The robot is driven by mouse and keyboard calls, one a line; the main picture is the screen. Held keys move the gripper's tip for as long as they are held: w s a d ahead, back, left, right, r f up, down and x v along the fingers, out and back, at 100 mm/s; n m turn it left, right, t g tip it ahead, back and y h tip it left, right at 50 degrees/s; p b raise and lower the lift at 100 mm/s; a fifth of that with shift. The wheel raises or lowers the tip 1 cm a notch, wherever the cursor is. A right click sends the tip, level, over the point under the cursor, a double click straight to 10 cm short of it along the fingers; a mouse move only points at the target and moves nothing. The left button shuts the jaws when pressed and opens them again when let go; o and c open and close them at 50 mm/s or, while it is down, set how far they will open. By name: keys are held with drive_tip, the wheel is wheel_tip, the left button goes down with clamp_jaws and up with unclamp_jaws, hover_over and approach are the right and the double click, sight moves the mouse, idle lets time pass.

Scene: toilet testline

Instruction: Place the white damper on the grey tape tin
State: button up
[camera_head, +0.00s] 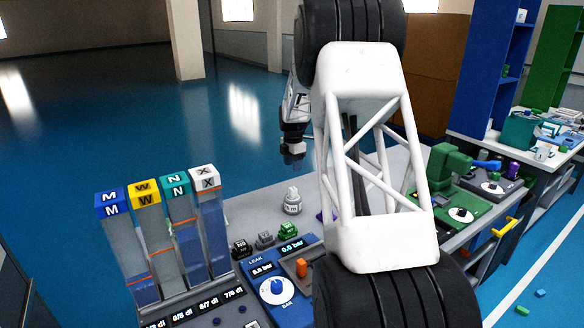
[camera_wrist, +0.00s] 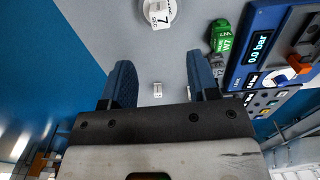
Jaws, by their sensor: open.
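A small white piece with a round base and a narrower top, which looks like the white damper (camera_head: 292,201), stands on the grey bench. In the wrist view a white round piece with a printed block (camera_wrist: 160,12), apparently the same one, is cut by the top edge, beyond my fingertips. My gripper (camera_head: 293,162) hangs above the bench's far edge, behind and apart from it. In the wrist view its two blue fingers (camera_wrist: 164,78) are spread with nothing gripped. I cannot pick out the grey tape tin for certain; my arm hides part of the bench.
Black, grey and green small blocks (camera_head: 288,231) stand beside the blue leak panel (camera_head: 277,288). Tall clear columns with lettered caps (camera_head: 145,192) rise at left. A green machine (camera_head: 447,165) stands at right.

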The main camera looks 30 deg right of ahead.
drive_tip(key=s+a+r+m+t, duration=0.1)
drive_tip(key=s+a+r+m, duration=0.3)
drive_tip(key=s+a+r, duration=0.5)
drive_tip(key=s+a+r+m, duration=0.4)
drive_tip(key=s+a+r, duration=0.2)
drive_tip(key=s+a, duration=0.7)
drive_tip(key=s+a+f+m, duration=0.1)
drive_tip(key=s+a+m, duration=0.4)
drive_tip(key=s, duration=0.9)
drive_tip(key=s+a+f+m+t, duration=0.1)
drive_tip(key=s+a+m, duration=0.4)
drive_tip(key=s+a, duration=0.5)
drive_tip(key=s+f, duration=0.1)
drive_tip(key=s, duration=0.4)
drive_tip(key=shift+s+a+t, duration=0.25)
drive_tip(key=shift+a+t, duration=0.05)
